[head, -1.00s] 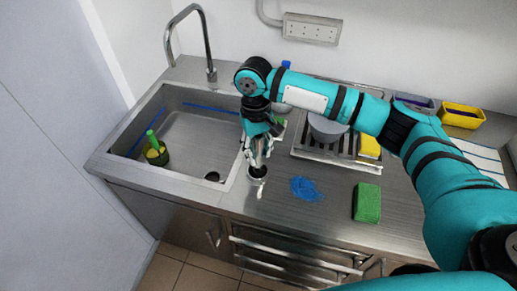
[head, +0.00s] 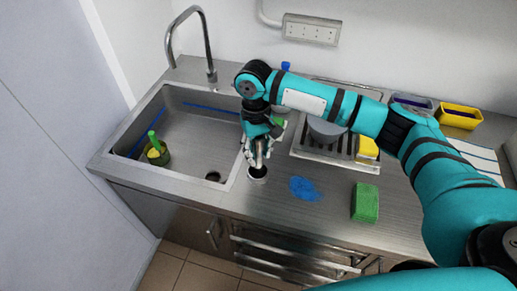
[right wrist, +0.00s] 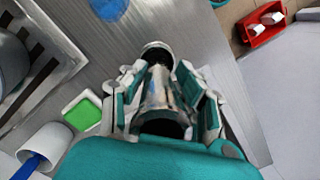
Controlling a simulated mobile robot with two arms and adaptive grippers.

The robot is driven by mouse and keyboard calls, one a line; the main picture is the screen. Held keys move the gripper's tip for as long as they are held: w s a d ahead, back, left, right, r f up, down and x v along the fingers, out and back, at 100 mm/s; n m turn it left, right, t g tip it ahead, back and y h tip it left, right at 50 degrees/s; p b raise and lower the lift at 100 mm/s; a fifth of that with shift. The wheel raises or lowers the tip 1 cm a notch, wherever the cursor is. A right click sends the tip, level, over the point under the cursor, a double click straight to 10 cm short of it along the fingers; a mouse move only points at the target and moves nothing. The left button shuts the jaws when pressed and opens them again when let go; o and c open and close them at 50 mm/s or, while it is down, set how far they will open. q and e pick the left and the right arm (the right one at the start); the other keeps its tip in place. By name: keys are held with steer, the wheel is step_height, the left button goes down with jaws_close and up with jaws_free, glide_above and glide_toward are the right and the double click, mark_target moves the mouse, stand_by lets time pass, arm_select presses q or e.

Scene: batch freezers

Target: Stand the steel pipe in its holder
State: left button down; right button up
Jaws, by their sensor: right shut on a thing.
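My right gripper (head: 259,153) is over the counter just right of the sink. It is shut on the steel pipe (right wrist: 160,88), a shiny tube held between its fingers in the right wrist view. The holder (head: 257,174) is a small round piece with a dark opening on the counter, directly below the gripper. In the right wrist view the holder's dark ring (right wrist: 157,48) shows at the pipe's far end. I cannot tell whether the pipe's lower end is inside the ring or just above it. My left gripper is out of view.
The sink (head: 190,190) lies to the left, with a green-handled brush in a cup. A blue patch (head: 303,188) and a green sponge (head: 365,203) lie right of the holder. A dish rack (head: 335,164) stands behind them. A white cup (right wrist: 43,145) is near the gripper.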

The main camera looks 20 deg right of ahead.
steer(key=shift+f, duration=0.6)
stand_by(0.3)
steer(key=o, duration=0.7)
steer(key=shift+o, duration=0.2)
steer(key=r+p, duration=0.5)
steer(key=p, duration=0.1)
steer(key=w+r+p, duration=0.1)
steer(key=r+p, duration=0.2)
steer(key=shift+r+p, duration=0.3)
steer(key=shift+r, duration=0.05)
steer(key=shift+r+b, duration=0.15)
steer(key=shift+b, duration=0.15)
steer(key=shift+w+r, duration=0.15)
steer(key=shift+r, duration=0.8)
steer(key=shift+f, duration=0.1)
